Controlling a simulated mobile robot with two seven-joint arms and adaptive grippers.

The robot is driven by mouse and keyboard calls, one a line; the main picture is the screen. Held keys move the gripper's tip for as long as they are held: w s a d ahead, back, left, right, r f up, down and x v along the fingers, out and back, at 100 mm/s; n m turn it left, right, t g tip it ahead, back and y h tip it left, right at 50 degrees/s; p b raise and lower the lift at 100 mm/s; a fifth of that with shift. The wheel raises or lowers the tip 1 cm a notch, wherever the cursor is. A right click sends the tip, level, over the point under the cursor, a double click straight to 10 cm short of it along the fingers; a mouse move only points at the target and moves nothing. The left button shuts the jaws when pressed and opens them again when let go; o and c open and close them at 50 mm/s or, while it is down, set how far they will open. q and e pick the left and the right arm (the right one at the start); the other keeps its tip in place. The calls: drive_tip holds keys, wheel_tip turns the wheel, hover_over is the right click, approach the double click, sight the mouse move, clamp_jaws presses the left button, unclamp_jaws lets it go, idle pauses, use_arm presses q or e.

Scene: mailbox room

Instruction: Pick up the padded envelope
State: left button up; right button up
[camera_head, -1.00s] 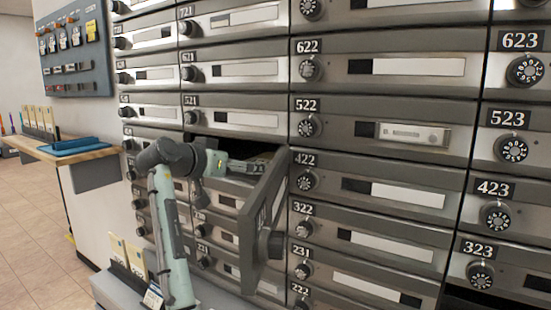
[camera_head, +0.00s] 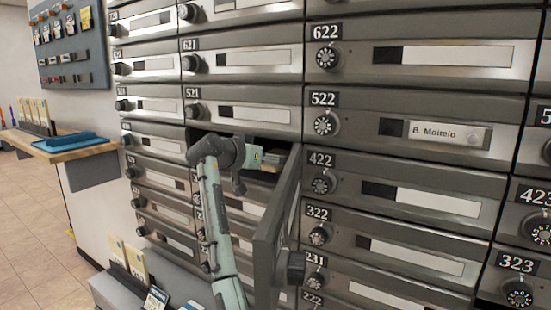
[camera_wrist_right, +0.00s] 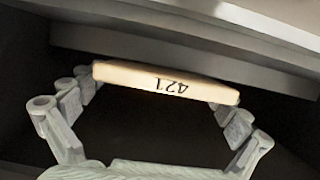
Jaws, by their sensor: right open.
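The padded envelope (camera_wrist_right: 168,82) is a tan, thick slab marked "421" upside down, seen edge-on inside the dark compartment in the right wrist view. My right gripper (camera_wrist_right: 158,98) is open, with one finger near each end of the envelope. I cannot tell whether the fingers touch it. In the head view, my right gripper (camera_head: 266,160) reaches into the open compartment (camera_head: 206,137) below box 521. A tan edge there is small and mostly hidden. My left gripper is not in view.
The open mailbox door (camera_head: 277,222) stands out just right of my arm. Closed mailboxes surround it. A wooden shelf (camera_head: 75,151) with a blue tray (camera_head: 70,142) is at the left. A lower grey ledge (camera_head: 118,292) holds cards.

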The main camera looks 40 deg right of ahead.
drive_tip(key=shift+w+d, duration=0.1)
drive_tip(key=shift+d, duration=0.05)
drive_tip(key=c, duration=1)
drive_tip(key=shift+o, duration=0.2)
